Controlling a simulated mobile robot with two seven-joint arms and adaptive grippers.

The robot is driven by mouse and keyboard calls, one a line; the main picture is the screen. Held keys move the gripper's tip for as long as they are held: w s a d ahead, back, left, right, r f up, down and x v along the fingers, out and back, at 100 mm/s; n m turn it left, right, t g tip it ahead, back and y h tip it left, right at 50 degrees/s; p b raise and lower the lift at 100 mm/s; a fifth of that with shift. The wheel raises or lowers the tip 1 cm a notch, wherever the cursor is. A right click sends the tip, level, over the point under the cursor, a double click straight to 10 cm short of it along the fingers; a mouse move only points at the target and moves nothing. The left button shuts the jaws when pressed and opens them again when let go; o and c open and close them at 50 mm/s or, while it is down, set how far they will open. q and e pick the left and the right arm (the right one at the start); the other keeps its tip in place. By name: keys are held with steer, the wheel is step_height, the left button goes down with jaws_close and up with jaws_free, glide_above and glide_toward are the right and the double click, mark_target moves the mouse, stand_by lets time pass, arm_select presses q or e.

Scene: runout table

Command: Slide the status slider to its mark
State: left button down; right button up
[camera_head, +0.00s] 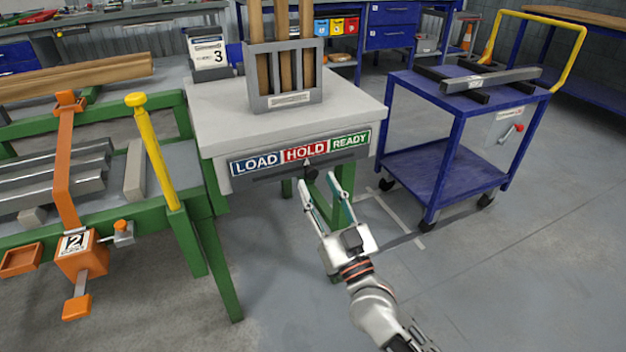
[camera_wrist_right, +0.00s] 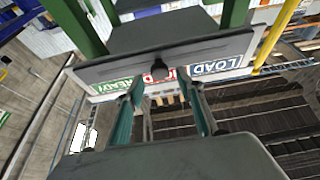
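The status slider's dark knob (camera_head: 311,172) sits on a dark rail (camera_head: 270,177) along the front edge of the grey table (camera_head: 215,105). It is below the red HOLD field (camera_head: 305,153), between the blue LOAD field (camera_head: 255,163) and the green READY field (camera_head: 350,142). My right gripper (camera_head: 318,186) is open and empty, just in front of the knob. In the right wrist view the knob (camera_wrist_right: 160,68) shows beyond and between the two spread fingertips (camera_wrist_right: 164,90); I see no contact. My left gripper is out of view.
A grey holder (camera_head: 290,100) with wooden bars stands on the table. A green rack with a yellow post (camera_head: 152,150) is close on the left. A blue cart (camera_head: 440,175) stands on the right. The floor (camera_head: 480,270) in front is clear.

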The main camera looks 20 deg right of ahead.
mark_target(313, 175)
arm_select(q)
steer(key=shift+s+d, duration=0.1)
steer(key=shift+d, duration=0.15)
arm_select(e)
steer(key=shift+x, duration=1.5)
